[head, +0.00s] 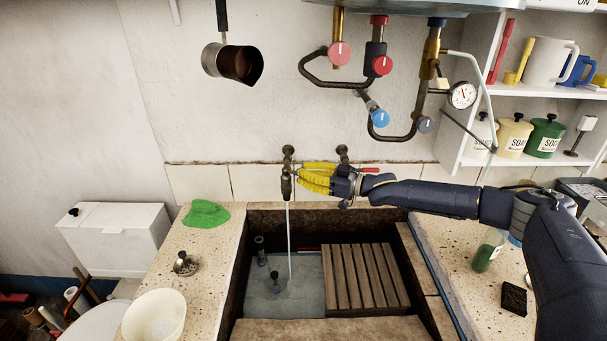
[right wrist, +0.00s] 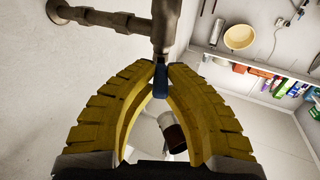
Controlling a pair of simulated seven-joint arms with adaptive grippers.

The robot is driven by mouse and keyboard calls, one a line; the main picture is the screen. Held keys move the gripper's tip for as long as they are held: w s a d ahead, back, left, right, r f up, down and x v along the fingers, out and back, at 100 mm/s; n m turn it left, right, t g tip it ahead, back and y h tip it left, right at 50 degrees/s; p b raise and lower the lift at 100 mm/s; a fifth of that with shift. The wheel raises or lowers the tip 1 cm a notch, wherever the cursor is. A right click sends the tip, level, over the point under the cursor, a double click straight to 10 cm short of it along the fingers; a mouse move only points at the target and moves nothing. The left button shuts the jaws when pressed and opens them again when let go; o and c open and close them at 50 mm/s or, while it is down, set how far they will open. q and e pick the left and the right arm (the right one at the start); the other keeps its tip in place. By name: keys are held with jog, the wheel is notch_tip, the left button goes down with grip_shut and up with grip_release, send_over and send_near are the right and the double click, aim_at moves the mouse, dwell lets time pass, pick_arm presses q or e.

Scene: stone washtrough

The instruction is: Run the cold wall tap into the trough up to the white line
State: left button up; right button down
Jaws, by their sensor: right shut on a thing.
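The left wall tap (head: 287,181) is running; a thin white stream of water (head: 289,240) falls straight into the stone trough (head: 325,218). My right gripper (head: 303,180) has yellow fingers and reaches in from the right to this tap. In the right wrist view its fingertips (right wrist: 161,72) are closed on a blue tap handle (right wrist: 160,84) under the metal tap body. A second tap (head: 342,152) with a red handle (head: 369,169) sits behind the gripper. The trough's left part shows a blue-grey surface (head: 260,296). I cannot make out the white line. My left gripper is out of view.
A slatted wooden rack (head: 365,278) covers the trough's right part. A green cloth (head: 206,213), a plug (head: 185,263) and a cream bowl (head: 155,316) lie on the left ledge. Pipes with a blue knob (head: 380,118) and red knobs hang above. A saucepan (head: 233,62) hangs upper left.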

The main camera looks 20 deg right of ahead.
jog(key=c, duration=1.4)
grip_release()
jog(key=v, duration=1.2)
jog(key=shift+a, duration=0.1)
jog(key=shift+c, duration=0.2)
